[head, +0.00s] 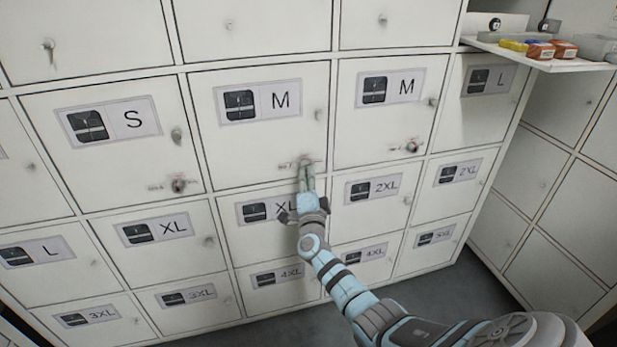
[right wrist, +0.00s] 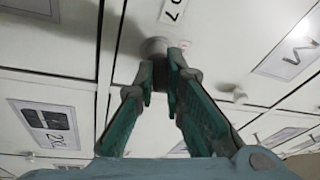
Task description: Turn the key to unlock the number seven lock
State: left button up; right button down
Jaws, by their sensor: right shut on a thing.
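The number seven lock shows in the right wrist view as a round grey cylinder (right wrist: 154,46) on the white locker front. A small label (right wrist: 173,11) ending in a 7 is beside it. In the head view the lock is at the lower right corner of the left M locker door (head: 255,150), mostly hidden by my gripper. My right gripper (head: 306,166) reaches up to it, also seen in the right wrist view (right wrist: 158,62). Its fingertips are shut on the key right at the lock face. The key is hidden between the fingertips, so its angle cannot be told. My left gripper is out of view.
Similar locks sit on the S door (head: 178,185) and the right M door (head: 412,147), with small knobs on other doors. A shelf (head: 535,61) with yellow, blue and brown items juts out at the upper right. Grey floor (head: 440,290) is clear below the lockers.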

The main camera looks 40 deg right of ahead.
jog(key=shift+r, duration=0.25)
jog(key=shift+w+r+m+g+p, duration=0.15)
jog(key=shift+m+g+p, duration=0.15)
jog(key=shift+m+p, duration=0.55)
jog(key=shift+r+m+g+p, duration=0.1)
jog(key=shift+m+g+p, duration=0.3)
jog(key=shift+m, duration=0.85)
jog(key=shift+f+m, duration=0.1)
jog(key=shift+m, duration=0.4)
jog(key=shift+f+n, duration=0.1)
jog(key=shift+n, duration=0.4)
jog(key=c, duration=1.8)
grip_release()
jog(key=shift+w, duration=0.1)
jog(key=shift+o, duration=1.1)
jog(key=shift+f, duration=0.25)
jog(key=o, duration=0.3)
jog(key=shift+d, duration=0.1)
